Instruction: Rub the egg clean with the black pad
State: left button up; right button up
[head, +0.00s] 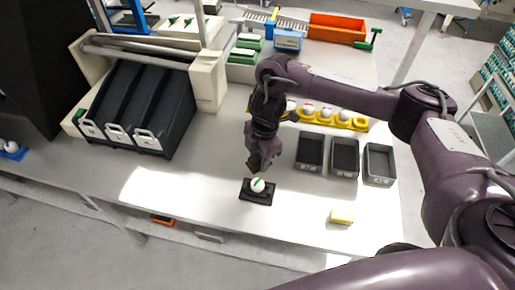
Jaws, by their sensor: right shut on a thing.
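A white egg (258,185) with a green mark on it is at the black pad (247,196), near the front middle of the table. The pad is a dark, flat rectangle under the egg. My right gripper (256,173) reaches down from above and is shut on the egg at its upper side. The fingertips are small and dark, so the exact grip is hard to see. Whether the egg touches the pad cannot be told. My left gripper is not in view.
Grey bins (345,158) stand to the right of the pad. A yellow holder (361,124) with several eggs lies behind my arm. A black slotted unit (140,105) stands left. The front left table is clear.

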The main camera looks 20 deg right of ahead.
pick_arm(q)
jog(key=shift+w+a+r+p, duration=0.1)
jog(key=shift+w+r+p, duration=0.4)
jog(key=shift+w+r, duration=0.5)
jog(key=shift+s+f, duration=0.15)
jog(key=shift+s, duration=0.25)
